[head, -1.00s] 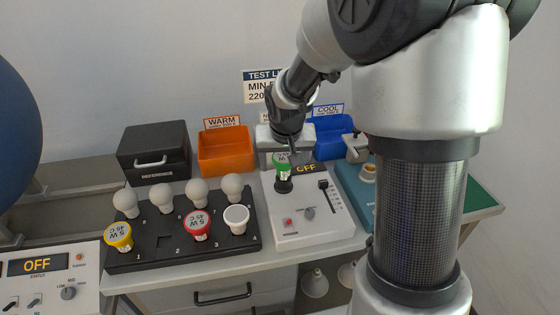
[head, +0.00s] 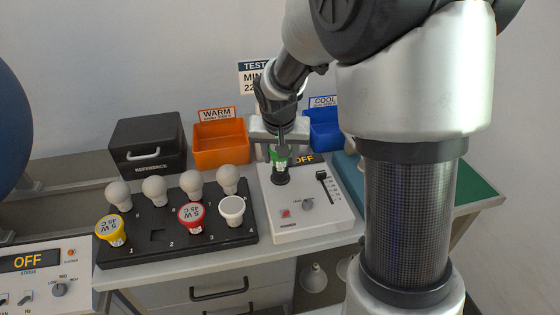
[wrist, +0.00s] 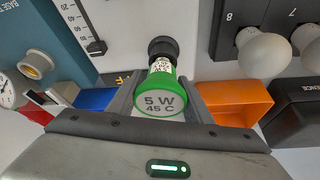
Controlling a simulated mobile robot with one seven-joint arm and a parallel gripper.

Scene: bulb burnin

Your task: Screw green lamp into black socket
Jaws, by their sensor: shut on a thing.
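The green lamp (head: 279,158), marked "5 W 45 C" on its face in the wrist view (wrist: 160,98), stands roughly upright at the black socket (head: 281,179) on the white tester box. The socket shows just beyond the lamp's base in the wrist view (wrist: 163,47). Lamp and socket look in line and touching; how deep the base sits I cannot tell. My gripper (head: 279,150) is above the socket, shut on the lamp, with a finger on each side of it in the wrist view (wrist: 162,90).
The tester box (head: 330,218) has a slider, a knob and a red switch. A black rack (head: 148,255) with several white bulbs and yellow, red and white-topped lamps stands left of it. Orange (head: 220,155) and blue (head: 325,142) bins and a black reference case (head: 147,145) stand behind.

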